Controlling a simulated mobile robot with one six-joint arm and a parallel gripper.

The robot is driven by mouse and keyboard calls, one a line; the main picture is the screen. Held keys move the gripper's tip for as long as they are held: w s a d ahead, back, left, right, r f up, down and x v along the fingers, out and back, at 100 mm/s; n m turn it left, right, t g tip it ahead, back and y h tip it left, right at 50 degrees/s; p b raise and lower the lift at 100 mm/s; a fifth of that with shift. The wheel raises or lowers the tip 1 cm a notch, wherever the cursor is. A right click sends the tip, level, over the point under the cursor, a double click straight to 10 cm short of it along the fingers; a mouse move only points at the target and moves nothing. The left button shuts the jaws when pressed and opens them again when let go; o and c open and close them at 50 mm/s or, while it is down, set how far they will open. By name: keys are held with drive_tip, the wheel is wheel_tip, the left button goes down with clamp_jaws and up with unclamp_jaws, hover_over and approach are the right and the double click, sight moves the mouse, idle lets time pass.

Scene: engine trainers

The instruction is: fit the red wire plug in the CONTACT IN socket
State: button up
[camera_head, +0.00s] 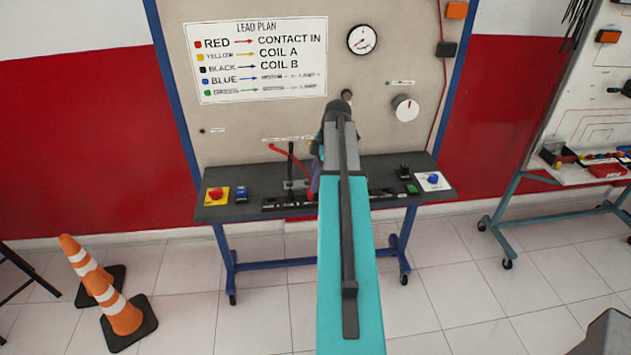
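A red wire (288,155) shows just left of my arm, above the dark bench. It runs down to the right and goes behind the arm; its plug cannot be made out. The LEAD PLAN sign (257,60) on the beige panel pairs RED with CONTACT IN. I cannot pick out the CONTACT IN socket; a strip of tiny lettering (287,139) above the bench is too small to read. My teal arm reaches over the bench toward the panel. Its dark wrist end covers my gripper's fingers, so their opening and any hold are hidden.
The dark bench (235,208) carries a red button on a yellow base (217,195) at left and a blue button (433,180) at right. A gauge (361,39) and a white dial (405,108) are on the panel. Orange cones (121,314) stand on the floor at left.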

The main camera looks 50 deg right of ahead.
drive_tip(key=shift+p+v, duration=0.55)
drive_tip(key=shift+v, duration=0.8)
drive_tip(key=shift+r, duration=0.15)
drive_tip(key=shift+a, duration=0.1)
drive_tip(key=o, duration=0.5)
drive_tip(key=shift+o, duration=0.2)
drive_tip(key=shift+r, duration=0.1)
drive_tip(key=b+v, duration=0.4)
drive_tip(key=v, duration=0.9)
drive_tip(key=shift+r, duration=0.3)
